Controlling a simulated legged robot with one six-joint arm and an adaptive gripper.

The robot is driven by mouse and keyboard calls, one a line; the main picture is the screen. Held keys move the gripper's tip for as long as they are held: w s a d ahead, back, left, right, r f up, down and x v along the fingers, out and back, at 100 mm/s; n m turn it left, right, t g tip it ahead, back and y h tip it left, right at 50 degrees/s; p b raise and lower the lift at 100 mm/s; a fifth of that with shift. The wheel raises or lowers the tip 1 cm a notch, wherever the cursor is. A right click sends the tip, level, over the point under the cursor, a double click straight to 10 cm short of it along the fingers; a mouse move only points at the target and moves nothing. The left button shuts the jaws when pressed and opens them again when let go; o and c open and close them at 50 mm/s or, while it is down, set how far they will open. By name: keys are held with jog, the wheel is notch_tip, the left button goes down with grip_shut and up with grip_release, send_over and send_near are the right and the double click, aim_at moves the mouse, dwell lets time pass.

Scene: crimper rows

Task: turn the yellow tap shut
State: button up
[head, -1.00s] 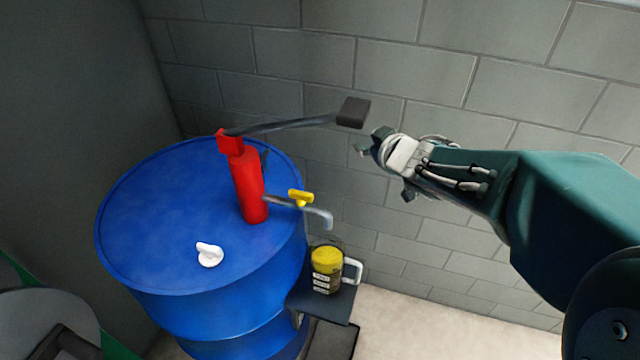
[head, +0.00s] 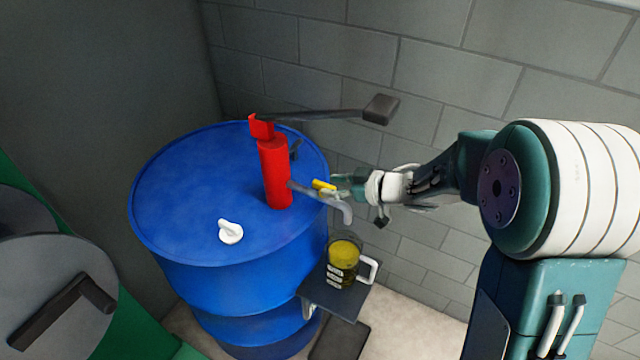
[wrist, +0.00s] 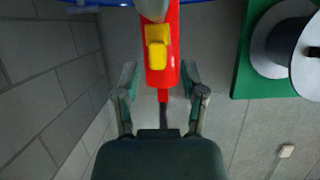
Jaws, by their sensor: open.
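The yellow tap (head: 323,186) sits on the grey spout (head: 338,204) of a red hand pump (head: 274,172) on a blue drum. In the wrist view the yellow tap (wrist: 157,46) shows ahead of my gripper, in line with the gap between its fingers. My gripper (head: 360,186) is just right of the tap in the head view. In the wrist view my gripper (wrist: 160,80) is open, one finger on each side, with nothing visibly held. I cannot tell whether a fingertip touches the tap.
A jug (head: 343,262) of yellow liquid stands below the spout on a dark shelf (head: 338,301). The pump's handle (head: 330,115) reaches right above my gripper. The blue drum (head: 180,215) has a white cap (head: 230,232). A block wall (head: 440,90) stands behind.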

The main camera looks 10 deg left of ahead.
aim_at(328, 185)
jog(key=shift+w+a+f, duration=0.4)
jog(key=shift+f, duration=0.05)
jog(key=shift+w+a+f, duration=0.1)
jog(key=shift+a, duration=0.2)
jog(key=shift+a+f, duration=0.15)
jog(key=shift+a, duration=0.7)
jog(key=shift+c, duration=0.3)
jog(key=c, duration=0.5)
jog(key=shift+d, duration=0.3)
grip_shut()
